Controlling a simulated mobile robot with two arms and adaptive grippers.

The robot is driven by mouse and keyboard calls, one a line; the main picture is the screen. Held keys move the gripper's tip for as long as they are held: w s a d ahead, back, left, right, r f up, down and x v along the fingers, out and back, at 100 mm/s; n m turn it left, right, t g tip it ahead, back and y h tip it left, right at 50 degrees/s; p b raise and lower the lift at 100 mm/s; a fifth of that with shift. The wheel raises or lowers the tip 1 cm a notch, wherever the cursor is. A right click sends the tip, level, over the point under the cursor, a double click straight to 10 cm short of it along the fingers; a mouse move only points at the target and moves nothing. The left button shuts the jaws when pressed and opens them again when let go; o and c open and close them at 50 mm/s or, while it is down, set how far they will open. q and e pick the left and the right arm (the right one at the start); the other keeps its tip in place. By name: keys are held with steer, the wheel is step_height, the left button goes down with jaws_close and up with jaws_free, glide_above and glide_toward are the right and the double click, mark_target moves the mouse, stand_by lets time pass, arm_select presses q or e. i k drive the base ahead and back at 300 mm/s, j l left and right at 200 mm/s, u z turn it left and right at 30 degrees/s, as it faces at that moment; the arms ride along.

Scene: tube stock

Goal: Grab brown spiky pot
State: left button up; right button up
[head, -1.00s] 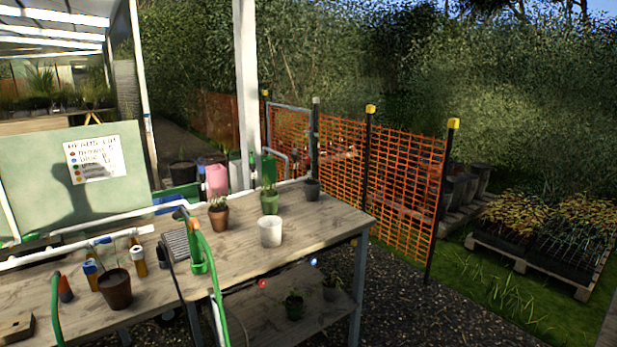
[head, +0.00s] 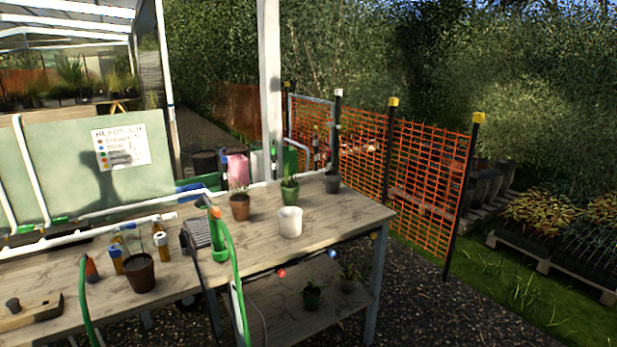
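A brown pot (head: 240,208) with a small spiky plant stands upright on the wooden bench (head: 340,222), left of a green pot (head: 289,194) and behind a white pot (head: 290,222). A second, darker brown pot (head: 139,273) with a thin stem stands nearer, on the left part of the bench. Neither of my grippers shows in the head view. Nothing is seen touching either brown pot.
A dark pot (head: 332,184) stands at the bench's back right. A green hose (head: 238,275) arches up in front of the bench. White pipes (head: 100,238) run along its left part. Small plants (head: 312,294) sit on the lower shelf. Orange netting (head: 425,190) stands behind.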

mark_target(240, 203)
steer(key=i+j+u, duration=0.15)
steer(key=i+j, duration=0.2)
steer(key=i, duration=0.15)
steer(key=i+j+u, duration=0.1)
steer(key=i+j, duration=0.15)
steer(key=i, duration=0.2)
